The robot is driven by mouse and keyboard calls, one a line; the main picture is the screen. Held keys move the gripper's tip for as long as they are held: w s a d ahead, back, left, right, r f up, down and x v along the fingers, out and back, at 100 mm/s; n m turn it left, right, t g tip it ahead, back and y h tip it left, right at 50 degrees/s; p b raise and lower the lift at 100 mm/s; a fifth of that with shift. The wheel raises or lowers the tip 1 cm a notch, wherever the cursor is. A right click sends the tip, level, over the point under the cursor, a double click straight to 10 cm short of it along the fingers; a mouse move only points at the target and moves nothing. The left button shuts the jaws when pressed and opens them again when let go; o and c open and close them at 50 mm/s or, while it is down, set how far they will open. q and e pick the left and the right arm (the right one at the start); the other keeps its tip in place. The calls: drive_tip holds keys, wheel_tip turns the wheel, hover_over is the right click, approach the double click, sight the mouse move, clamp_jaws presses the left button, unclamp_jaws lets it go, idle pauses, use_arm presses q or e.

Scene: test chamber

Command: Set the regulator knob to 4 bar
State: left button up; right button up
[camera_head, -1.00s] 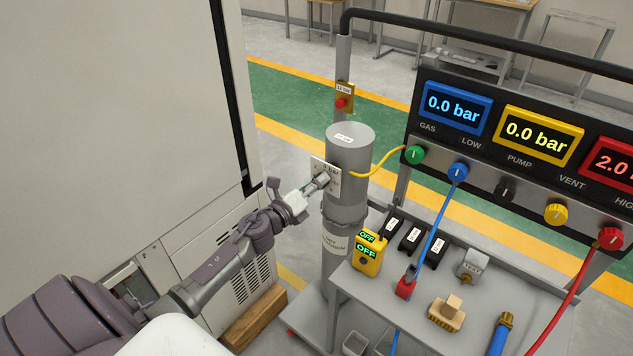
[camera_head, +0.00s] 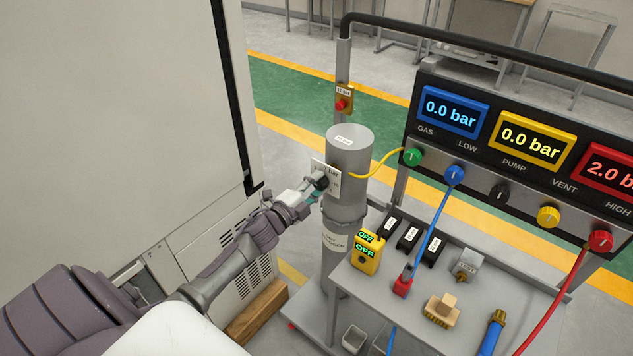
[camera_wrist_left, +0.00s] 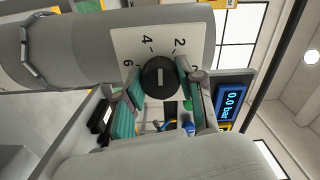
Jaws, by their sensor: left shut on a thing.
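The regulator knob (camera_wrist_left: 160,77) is round and black, with a white line, on a white scale plate (camera_wrist_left: 118,43) marked 2, 4 and 6. In the left wrist view the line lies upright and its upper end lies roughly between the 4 and the 2. The plate is on a grey cylinder (camera_head: 349,160), where the knob (camera_head: 322,182) shows small and dark. My left gripper (camera_wrist_left: 158,88) is shut on the knob, with one teal finger on each side. It also shows in the head view (camera_head: 314,191). My right gripper is not in view.
A panel (camera_head: 483,170) right of the cylinder shows 0.0, 0.0 and 2.0 bar. A grey cart top (camera_head: 385,300) carries a yellow OFF device (camera_head: 366,252), a brush (camera_head: 442,309) and hoses. A yellow hose (camera_head: 385,166) runs from the cylinder. A large white cabinet (camera_head: 120,110) stands left.

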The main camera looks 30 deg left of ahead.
use_arm(q)
drive_tip(key=shift+n+p, duration=0.6)
drive_tip(key=shift+n, duration=1.3)
drive_tip(key=shift+f, duration=0.1)
drive_tip(key=o, duration=1.1)
drive_tip(key=shift+o, duration=0.2)
drive_tip(key=s+a, duration=0.1)
drive_tip(key=s, duration=1.1)
